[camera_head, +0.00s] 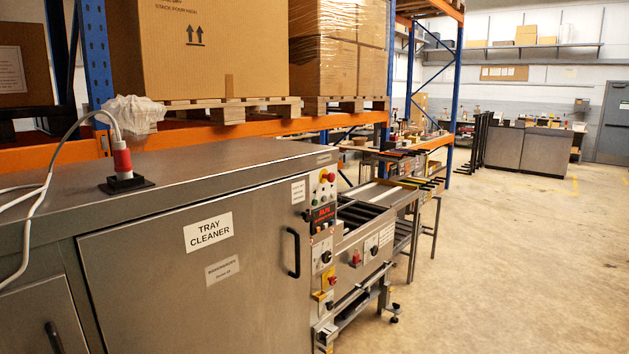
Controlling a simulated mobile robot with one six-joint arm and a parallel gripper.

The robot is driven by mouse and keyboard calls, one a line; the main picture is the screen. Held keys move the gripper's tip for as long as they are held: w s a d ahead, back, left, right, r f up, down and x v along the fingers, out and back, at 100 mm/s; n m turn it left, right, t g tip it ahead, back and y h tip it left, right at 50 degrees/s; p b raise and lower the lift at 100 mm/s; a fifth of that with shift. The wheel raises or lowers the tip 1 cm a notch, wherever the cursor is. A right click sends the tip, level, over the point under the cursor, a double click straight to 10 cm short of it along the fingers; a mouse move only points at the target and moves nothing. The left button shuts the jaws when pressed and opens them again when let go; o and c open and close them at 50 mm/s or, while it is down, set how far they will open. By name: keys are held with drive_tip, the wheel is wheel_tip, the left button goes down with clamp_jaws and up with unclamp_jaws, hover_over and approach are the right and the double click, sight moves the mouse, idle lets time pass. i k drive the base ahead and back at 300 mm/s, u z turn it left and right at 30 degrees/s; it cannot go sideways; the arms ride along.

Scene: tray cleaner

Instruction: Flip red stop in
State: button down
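The tray cleaner (160,262) is a steel cabinet filling the left and middle of the view. A narrow control panel (322,215) runs down its right edge. A red round button (331,177) sits near the panel's top, beside smaller coloured buttons. Lower on the panel is a yellow plate with a red part (329,280). A small red part (356,258) also shows on the conveyor side. I cannot tell which of these red parts is the red stop, or its position. My gripper is not in view.
A door handle (292,252) sticks out of the cabinet front. A conveyor (370,212) extends behind the panel. A red plug (122,160) with a white cable stands on the cabinet top. Pallet racking (240,130) with boxes stands behind. The concrete floor (500,270) at right is clear.

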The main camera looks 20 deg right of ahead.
sight(330, 177)
drive_tip(key=z, duration=0.55)
drive_tip(key=k, duration=0.15)
drive_tip(key=u, duration=2.2)
drive_tip(key=k, duration=1.4)
drive_tip(key=z, duration=1.15)
drive_tip(key=i, duration=1.3)
drive_tip(key=z, duration=0.2)
